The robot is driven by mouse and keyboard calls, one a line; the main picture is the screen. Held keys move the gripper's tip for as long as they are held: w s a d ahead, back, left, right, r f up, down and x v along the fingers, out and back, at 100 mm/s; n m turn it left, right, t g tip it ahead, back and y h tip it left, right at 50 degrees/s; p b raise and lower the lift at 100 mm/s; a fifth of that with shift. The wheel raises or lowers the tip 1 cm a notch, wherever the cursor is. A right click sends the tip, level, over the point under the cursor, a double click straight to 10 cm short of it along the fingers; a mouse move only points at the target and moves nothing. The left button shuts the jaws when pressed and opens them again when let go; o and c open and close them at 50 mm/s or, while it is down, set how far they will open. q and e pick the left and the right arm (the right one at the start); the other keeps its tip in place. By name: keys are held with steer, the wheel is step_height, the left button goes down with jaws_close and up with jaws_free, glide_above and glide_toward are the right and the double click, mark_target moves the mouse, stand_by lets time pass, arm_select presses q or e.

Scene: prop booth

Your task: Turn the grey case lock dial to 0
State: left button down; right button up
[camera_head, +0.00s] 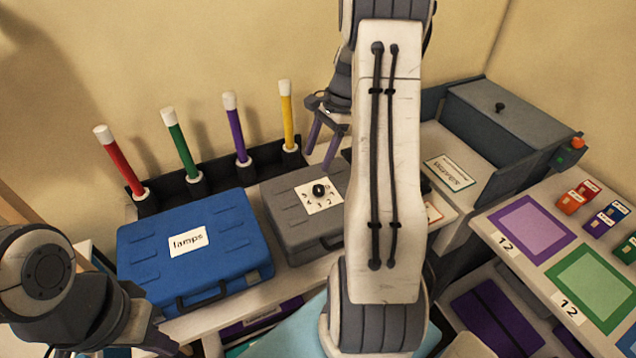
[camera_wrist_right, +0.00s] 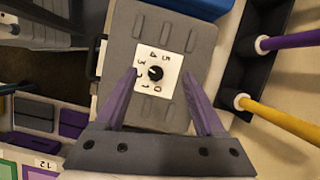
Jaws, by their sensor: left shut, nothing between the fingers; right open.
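The grey case (camera_head: 290,237) lies on the bench, its dark round lock dial (camera_head: 319,190) on a white numbered plate (camera_head: 330,203). In the right wrist view the dial (camera_wrist_right: 155,72) sits on the plate with digits around it; its pointer is too small to read surely. My right gripper (camera_head: 322,140) is open, purple fingers pointing down, above and behind the case. In the right wrist view its fingertips (camera_wrist_right: 160,75) appear on either side of the plate, apart from the dial. My left gripper (camera_head: 152,343) is shut and empty at the lower left, in front of the blue case.
A blue case labelled lamps (camera_head: 150,262) stands left of the grey case. A black rack (camera_head: 228,170) with red, green, purple and yellow sticks stands behind both. A grey box (camera_head: 510,115) is at the right. My right arm hides the grey case's right side.

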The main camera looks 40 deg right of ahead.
mark_target(319, 188)
steer(key=s+d+f+m, duration=0.1)
steer(key=d+f+m, duration=0.1)
steer(key=d, duration=0.2)
steer(key=p+x, duration=0.2)
steer(key=x, duration=0.7)
steer(key=shift+w+a+f, duration=0.1)
steer(key=shift+a+f, duration=0.1)
steer(key=shift+f, duration=0.1)
jaws_close()
